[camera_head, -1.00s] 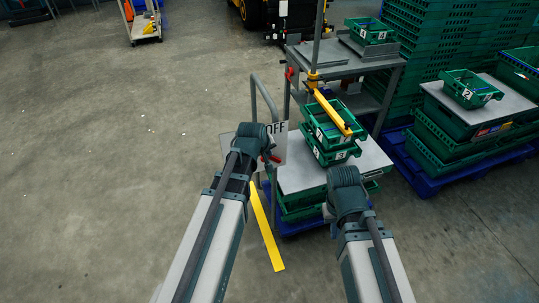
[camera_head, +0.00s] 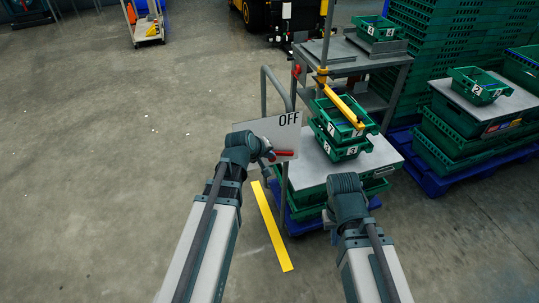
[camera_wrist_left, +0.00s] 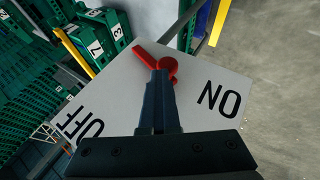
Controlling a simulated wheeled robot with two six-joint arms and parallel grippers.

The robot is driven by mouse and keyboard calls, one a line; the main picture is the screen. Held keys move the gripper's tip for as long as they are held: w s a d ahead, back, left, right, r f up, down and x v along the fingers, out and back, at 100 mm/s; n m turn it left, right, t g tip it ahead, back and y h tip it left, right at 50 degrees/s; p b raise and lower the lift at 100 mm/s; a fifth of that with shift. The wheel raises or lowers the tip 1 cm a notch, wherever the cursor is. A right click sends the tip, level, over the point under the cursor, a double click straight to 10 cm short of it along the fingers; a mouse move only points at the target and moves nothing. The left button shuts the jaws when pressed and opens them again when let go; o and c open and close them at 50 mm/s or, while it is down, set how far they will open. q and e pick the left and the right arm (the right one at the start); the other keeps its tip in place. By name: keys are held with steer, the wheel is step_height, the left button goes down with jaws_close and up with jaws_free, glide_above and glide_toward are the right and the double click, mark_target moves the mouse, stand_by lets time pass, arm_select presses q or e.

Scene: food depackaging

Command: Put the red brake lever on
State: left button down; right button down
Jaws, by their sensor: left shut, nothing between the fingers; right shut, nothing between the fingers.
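The red brake lever (camera_head: 284,153) sits on a white plate (camera_head: 258,127) marked OFF at its upper right in the head view. In the left wrist view the lever (camera_wrist_left: 150,58) has a round hub, with its bar pointing up and left. There, ON lies right of the hub and OFF at lower left. My left gripper (camera_head: 267,155) is shut and empty. Its fingertips (camera_wrist_left: 160,76) overlap the lever near the hub; I cannot tell whether they touch. My right gripper (camera_head: 331,218) is shut and empty, away from the lever, its fingers mostly hidden by the wrist.
The plate is beside a cart with a grey handle (camera_head: 264,88). Stacked green crates (camera_head: 340,150) stand on its top, under a yellow bar (camera_head: 343,106). A yellow floor strip (camera_head: 270,228) lies in front. More crates are at right.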

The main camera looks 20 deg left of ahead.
arm_select(q)
steer(key=shift+s, duration=0.1)
stand_by(0.5)
steer(key=w+p+v, duration=0.1)
steer(key=p+v, duration=0.9)
steer(key=v, duration=0.2)
steer(key=shift+s+r, duration=0.25)
steer(key=shift+r, duration=0.35)
